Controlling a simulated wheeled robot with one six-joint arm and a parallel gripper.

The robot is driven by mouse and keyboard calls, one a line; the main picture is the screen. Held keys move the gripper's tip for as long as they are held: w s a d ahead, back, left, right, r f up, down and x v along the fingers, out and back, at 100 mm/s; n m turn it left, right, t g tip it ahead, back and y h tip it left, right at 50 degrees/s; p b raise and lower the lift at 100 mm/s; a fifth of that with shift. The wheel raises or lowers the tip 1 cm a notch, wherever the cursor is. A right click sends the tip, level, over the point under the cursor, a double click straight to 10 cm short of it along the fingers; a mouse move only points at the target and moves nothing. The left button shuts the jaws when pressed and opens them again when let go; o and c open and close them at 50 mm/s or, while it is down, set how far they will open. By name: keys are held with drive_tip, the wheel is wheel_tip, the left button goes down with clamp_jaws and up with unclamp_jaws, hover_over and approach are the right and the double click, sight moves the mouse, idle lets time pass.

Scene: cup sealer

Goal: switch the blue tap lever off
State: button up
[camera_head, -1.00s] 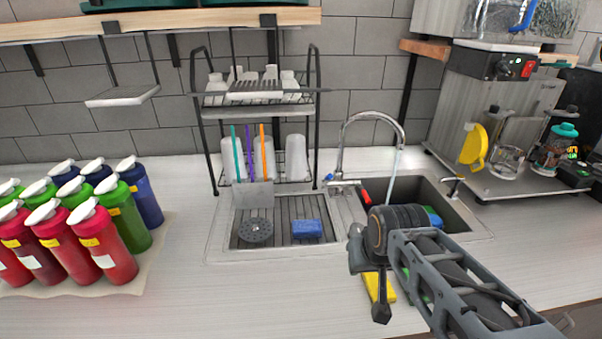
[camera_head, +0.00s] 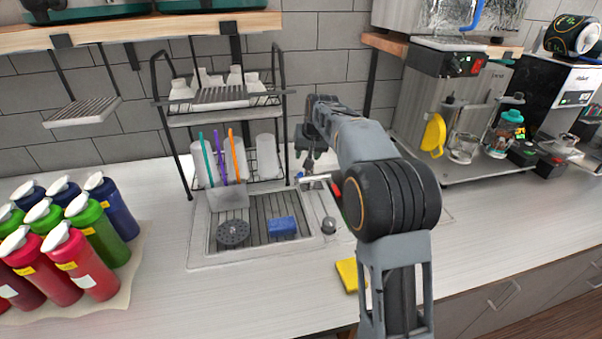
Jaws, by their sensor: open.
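The tap's horizontal handle bar (camera_head: 316,177) shows beside my arm at the back edge of the sink unit, with a small blue part (camera_head: 300,175) at its left end. A red part (camera_head: 336,189) shows at its right. The curved spout, the water and most of the basin are hidden behind my arm. My gripper (camera_head: 308,160) is above and very close to the bar, pointing down and open; its fingers are small and partly hidden. I cannot tell whether it touches the lever.
A drying rack (camera_head: 222,115) with cups and bottles stands just left of my gripper. The drainboard holds a blue sponge (camera_head: 283,226) and a round strainer (camera_head: 233,233). A yellow sponge (camera_head: 347,275) lies in front. Colored bottles (camera_head: 88,262) stand left; a machine (camera_head: 455,60) stands right.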

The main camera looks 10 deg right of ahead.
sight(300, 174)
drive_tip(key=p+x, duration=0.3)
drive_tip(key=x, duration=1)
drive_tip(key=shift+w+f, duration=0.15)
drive_tip(key=shift+w, duration=0.05)
drive_tip(key=shift+c, duration=0.5)
clamp_jaws()
